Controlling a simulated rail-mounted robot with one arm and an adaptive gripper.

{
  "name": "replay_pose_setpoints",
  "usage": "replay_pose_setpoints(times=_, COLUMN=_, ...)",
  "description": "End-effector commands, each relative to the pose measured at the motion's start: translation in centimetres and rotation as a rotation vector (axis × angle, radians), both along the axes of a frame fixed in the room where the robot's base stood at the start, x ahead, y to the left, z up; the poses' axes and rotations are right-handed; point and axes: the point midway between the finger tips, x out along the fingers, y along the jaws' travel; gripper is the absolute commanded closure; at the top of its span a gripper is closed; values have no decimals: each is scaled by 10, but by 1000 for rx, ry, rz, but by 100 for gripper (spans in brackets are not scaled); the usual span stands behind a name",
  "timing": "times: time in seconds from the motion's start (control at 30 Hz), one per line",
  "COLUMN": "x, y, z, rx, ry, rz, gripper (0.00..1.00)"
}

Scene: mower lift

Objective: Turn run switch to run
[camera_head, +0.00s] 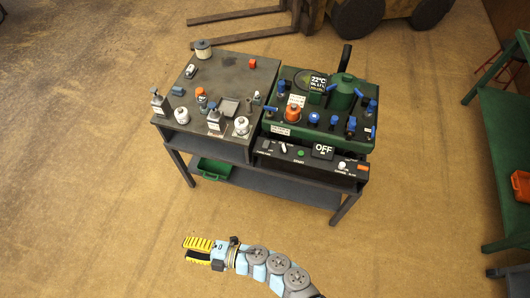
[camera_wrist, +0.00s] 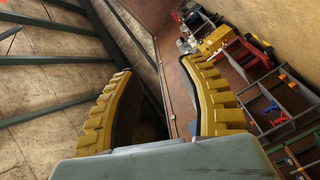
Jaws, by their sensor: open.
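The run switch seems to be on the black control panel (camera_head: 312,166) along the front of the green machine (camera_head: 318,135) in the head view. A small light-coloured lever or knob (camera_head: 284,148) stands near the panel's left end, and a display (camera_head: 322,152) there reads OFF. The panel's small labels are too small to read. My gripper (camera_head: 191,249) has yellow ribbed fingers and is in front of the bench, well below and left of the panel, apart from everything. In the wrist view my gripper (camera_wrist: 165,90) is open and empty; the panel is not recognisable there.
A dark bench (camera_head: 230,80) holds several bottles, canisters and small parts left of the machine. A green bin (camera_head: 214,169) sits on its lower shelf. Forks (camera_head: 250,12) lie at the back. A green table (camera_head: 505,130) stands at the right. The floor before the bench is clear.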

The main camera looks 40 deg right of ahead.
Motion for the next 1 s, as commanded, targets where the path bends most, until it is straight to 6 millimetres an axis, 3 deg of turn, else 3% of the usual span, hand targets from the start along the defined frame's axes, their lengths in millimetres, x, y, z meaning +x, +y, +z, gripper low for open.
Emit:
replay_pose_setpoints(times=0.03, x=2, y=-23, z=-49, rx=-137, ry=30, rz=-17, gripper=60)
replay_pose_setpoints(times=0.1, x=5, y=-64, z=-100, rx=-338, ry=65, rz=-50, gripper=60)
replay_pose_setpoints(times=0.17, x=7, y=-106, z=-137, rx=-515, ry=85, rz=-81, gripper=60)
replay_pose_setpoints(times=0.2, x=8, y=-137, z=-157, rx=-636, ry=91, rz=-100, gripper=60)
replay_pose_setpoints(times=0.27, x=12, y=-187, z=-180, rx=-818, ry=90, rz=-130, gripper=60)
replay_pose_setpoints(times=0.33, x=17, y=-249, z=-196, rx=-1037, ry=76, rz=-167, gripper=60)
replay_pose_setpoints(times=0.4, x=23, y=-311, z=-197, rx=-1256, ry=44, rz=-205, gripper=60)
replay_pose_setpoints(times=0.5, x=33, y=-387, z=-179, rx=-1538, ry=-19, rz=-254, gripper=60)
replay_pose_setpoints(times=0.6, x=43, y=-438, z=-150, rx=-1758, ry=-91, rz=-285, gripper=60)
replay_pose_setpoints(times=0.7, x=51, y=-465, z=-124, rx=-1904, ry=-152, rz=-303, gripper=60)
replay_pose_setpoints(times=0.8, x=55, y=-477, z=-109, rx=-1977, ry=-187, rz=-307, gripper=60)
replay_pose_setpoints(times=1.0, x=60, y=-482, z=-107, rx=-2000, ry=-199, rz=-308, gripper=60)
